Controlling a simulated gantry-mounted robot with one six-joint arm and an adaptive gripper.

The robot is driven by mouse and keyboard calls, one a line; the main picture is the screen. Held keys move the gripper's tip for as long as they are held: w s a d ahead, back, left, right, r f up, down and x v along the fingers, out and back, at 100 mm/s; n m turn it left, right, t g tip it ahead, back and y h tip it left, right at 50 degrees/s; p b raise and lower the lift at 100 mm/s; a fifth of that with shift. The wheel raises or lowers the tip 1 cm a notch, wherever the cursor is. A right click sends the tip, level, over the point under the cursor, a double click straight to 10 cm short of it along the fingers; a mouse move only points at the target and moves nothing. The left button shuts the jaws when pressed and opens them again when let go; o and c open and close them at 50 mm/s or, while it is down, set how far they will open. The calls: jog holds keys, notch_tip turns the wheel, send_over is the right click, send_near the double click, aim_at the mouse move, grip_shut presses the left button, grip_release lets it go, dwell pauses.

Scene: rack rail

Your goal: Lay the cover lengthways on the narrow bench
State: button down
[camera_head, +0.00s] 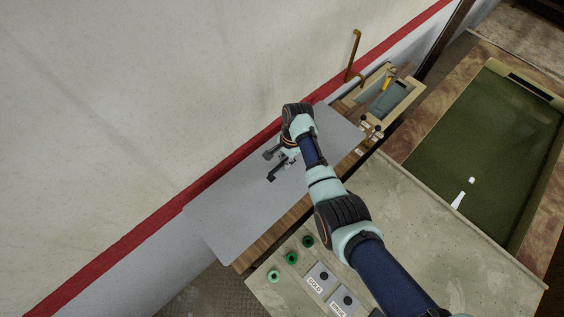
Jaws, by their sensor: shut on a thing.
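The cover, a flat light grey sheet with rounded corners (230,217), lies over the narrow wooden bench (248,256) along the wall, its long side running roughly with the bench. The bench's wood shows along the cover's right edge and at its lower end. I cannot tell whether the cover rests fully on the bench or is slightly above it. My gripper (273,166) is over the cover's upper middle, shut on it. The arm hides part of the cover and the exact grip point.
A wooden box (404,97) with a yellow-handled tool stands beyond the bench's upper end, near a brass hook (353,55). A pale table (430,225) with green knobs (291,257) and labelled plates (320,278) is at right. A green-topped table (490,140) lies beyond. The red-striped wall (130,240) borders the left.

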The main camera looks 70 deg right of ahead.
jog(key=d+b+x, duration=0.1)
jog(key=b+x, duration=0.3)
jog(key=x, duration=0.1)
jog(key=d+b+x, duration=0.1)
jog(key=b+x, duration=0.3)
jog(key=b, duration=0.1)
jog(key=s+b+x, duration=0.1)
jog(key=b+x, duration=0.3)
jog(key=x, duration=0.1)
jog(key=shift+s+d+f+b, duration=0.1)
jog(key=shift+d+f+b, duration=0.3)
jog(key=shift+f, duration=0.2)
jog(key=shift+f, duration=0.4)
jog(key=c, duration=1.1)
grip_release()
jog(key=shift+r, duration=0.1)
jog(key=v, duration=1.2)
jog(key=shift+a, duration=0.1)
